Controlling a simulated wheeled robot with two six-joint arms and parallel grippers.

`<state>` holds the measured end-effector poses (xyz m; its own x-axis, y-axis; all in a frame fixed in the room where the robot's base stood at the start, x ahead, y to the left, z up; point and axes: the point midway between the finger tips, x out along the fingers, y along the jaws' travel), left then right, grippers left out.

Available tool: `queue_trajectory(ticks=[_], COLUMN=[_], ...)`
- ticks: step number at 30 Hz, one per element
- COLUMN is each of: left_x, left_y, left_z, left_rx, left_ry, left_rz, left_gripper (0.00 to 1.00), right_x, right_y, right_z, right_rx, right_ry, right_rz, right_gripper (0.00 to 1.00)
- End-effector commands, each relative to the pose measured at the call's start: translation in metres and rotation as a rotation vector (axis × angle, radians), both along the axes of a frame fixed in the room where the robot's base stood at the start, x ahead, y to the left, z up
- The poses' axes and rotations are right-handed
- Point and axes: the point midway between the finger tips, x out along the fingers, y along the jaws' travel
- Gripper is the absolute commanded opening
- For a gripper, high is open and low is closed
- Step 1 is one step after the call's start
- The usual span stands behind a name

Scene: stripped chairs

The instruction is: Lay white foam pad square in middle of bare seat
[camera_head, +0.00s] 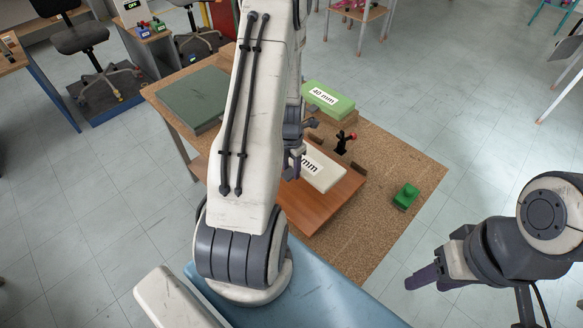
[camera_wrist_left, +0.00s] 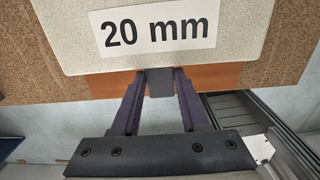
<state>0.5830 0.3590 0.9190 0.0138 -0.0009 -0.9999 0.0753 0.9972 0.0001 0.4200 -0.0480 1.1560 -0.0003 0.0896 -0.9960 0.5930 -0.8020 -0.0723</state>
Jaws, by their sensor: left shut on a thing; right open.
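The white foam pad (camera_head: 324,174) bears a label that reads "20 mm" in the left wrist view (camera_wrist_left: 240,50). It is over the far part of the bare reddish-brown seat (camera_head: 318,208), with seat showing on the near side; I cannot tell if it touches. My left gripper (camera_wrist_left: 160,82) is shut on a dark grey tab at the pad's edge. My arm hides part of the pad in the head view. My right gripper (camera_head: 424,280) is open and empty, off the table.
The seat lies on a cork-topped table (camera_head: 385,205). A green "40 mm" pad (camera_head: 328,99), a black and red clamp (camera_head: 345,142), a green block (camera_head: 405,196) and a dark green pad (camera_head: 195,97) surround it. The table's right side is mostly clear.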

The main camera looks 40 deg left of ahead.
Motion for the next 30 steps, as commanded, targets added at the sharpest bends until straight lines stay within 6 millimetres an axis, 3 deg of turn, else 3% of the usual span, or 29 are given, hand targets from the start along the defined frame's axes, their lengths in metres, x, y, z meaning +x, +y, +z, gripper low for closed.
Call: queue_trajectory(ticks=[6,30], left_x=[0.001,0.001], left_y=[0.000,0.000], left_z=[0.001,-0.058], left_rx=[-0.001,0.000], left_ry=[-0.003,-0.004], left_rz=[-0.001,-0.001], left_gripper=[0.00,0.00], right_x=[0.000,0.000], right_y=[0.000,0.000], right_z=[0.004,-0.031], right_rx=[0.000,0.000], right_ry=[0.000,0.000], right_rz=[0.000,0.002], right_gripper=[0.50,0.50])
